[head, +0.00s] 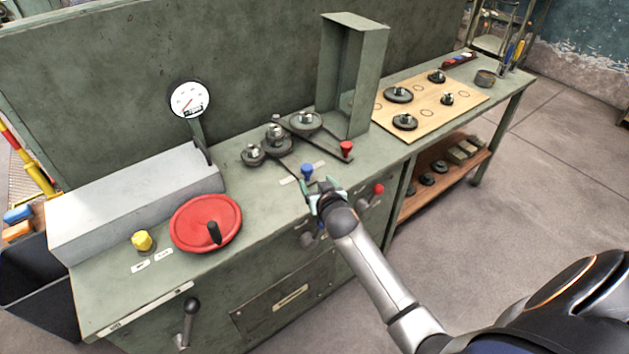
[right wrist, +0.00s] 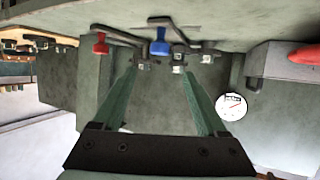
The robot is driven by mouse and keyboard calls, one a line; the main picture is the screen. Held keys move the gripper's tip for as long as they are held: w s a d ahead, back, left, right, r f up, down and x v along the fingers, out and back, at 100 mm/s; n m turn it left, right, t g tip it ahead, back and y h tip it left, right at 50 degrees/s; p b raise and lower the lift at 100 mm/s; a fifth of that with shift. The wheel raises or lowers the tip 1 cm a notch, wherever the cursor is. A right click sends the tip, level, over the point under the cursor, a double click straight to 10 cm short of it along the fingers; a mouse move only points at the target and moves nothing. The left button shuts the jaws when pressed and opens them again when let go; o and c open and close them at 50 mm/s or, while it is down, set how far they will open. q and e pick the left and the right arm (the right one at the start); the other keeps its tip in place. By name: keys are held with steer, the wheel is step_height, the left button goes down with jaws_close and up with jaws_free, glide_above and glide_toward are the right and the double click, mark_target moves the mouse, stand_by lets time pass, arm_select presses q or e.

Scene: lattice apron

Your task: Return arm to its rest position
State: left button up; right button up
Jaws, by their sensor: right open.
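My right gripper (head: 318,198) is at the front edge of the green workbench (head: 240,262), close to a blue knob (head: 307,170) on a lever. The gripper also shows in the right wrist view (right wrist: 160,75), with its two green fingers spread wide and nothing between them. The blue knob shows there beyond the fingertips (right wrist: 160,44); I cannot tell the exact gap. My right arm (head: 375,262) reaches in from the lower right. My left gripper is in neither view.
A red-knobbed lever (head: 346,148) and pulleys (head: 277,137) stand behind the gripper. Another red knob (head: 378,189) sits on the bench front. A red handwheel (head: 205,222), yellow button (head: 142,241) and dial gauge (head: 189,99) are left. Open floor (head: 530,185) lies right.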

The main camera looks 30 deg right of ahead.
steer(key=s+a+f+n+g+y, duration=0.1)
steer(key=s+a+f, duration=0.3)
steer(key=s, duration=0.5)
steer(key=s+a+f+n+g+y, duration=0.1)
steer(key=s+a+f+n+y, duration=0.1)
steer(key=s+a, duration=0.4)
steer(key=s+a+f+n+g+y, duration=0.1)
steer(key=s+a+f, duration=0.5)
steer(key=s, duration=0.8)
steer(key=shift+f+n+y, duration=0.45)
steer(key=shift+n+y, duration=0.25)
steer(key=shift+y, duration=0.5)
